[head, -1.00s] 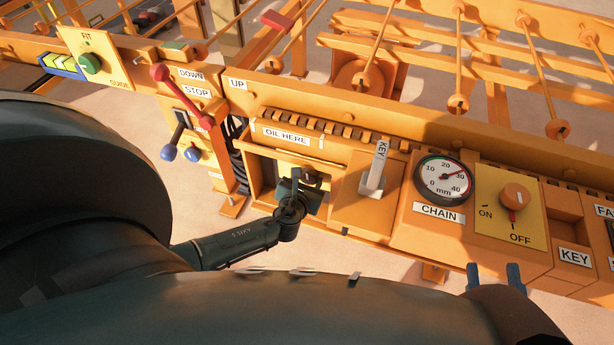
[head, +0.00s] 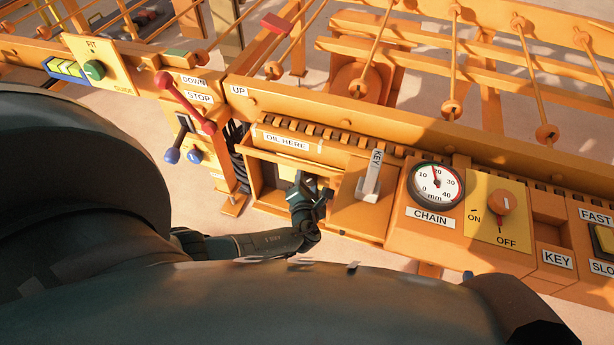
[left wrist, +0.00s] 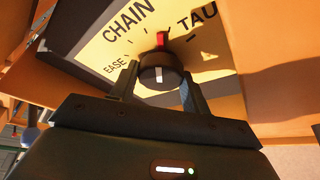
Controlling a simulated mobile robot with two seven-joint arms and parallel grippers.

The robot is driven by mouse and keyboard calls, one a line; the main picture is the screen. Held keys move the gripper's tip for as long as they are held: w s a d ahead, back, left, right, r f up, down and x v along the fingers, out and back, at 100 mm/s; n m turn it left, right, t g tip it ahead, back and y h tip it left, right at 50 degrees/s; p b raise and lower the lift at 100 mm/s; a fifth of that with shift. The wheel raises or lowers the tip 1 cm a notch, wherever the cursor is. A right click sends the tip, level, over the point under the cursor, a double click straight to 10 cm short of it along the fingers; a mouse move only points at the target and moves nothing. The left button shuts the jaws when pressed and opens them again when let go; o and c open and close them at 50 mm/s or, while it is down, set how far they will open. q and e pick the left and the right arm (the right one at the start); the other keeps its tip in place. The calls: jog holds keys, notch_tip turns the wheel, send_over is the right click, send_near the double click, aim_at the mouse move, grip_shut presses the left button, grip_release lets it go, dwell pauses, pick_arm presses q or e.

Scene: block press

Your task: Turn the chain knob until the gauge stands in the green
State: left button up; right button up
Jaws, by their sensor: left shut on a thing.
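The chain gauge (head: 436,186) is a round white dial above the CHAIN label. Its needle points nearly straight up, close to the 20; the green band is too small to place exactly. The black chain knob (left wrist: 158,73) sits on a yellow plate (left wrist: 118,52) marked CHAIN, EASE and a partly cut-off TAUT. My left gripper (left wrist: 157,88) is shut on the knob, a finger on either side. In the head view the left gripper (head: 308,188) is in the recess under OIL HERE and the knob is hidden.
An orange ON/OFF knob (head: 501,203) is right of the gauge. Red and blue levers (head: 188,103) stand to the left. Orange panel walls (head: 268,185) closely enclose my left gripper.

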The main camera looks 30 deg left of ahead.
dwell(0.5)
pick_arm(q)
jog(key=o, duration=1)
jog(key=shift+c, duration=0.2)
pick_arm(e)
jog(key=shift+s+d, duration=0.1)
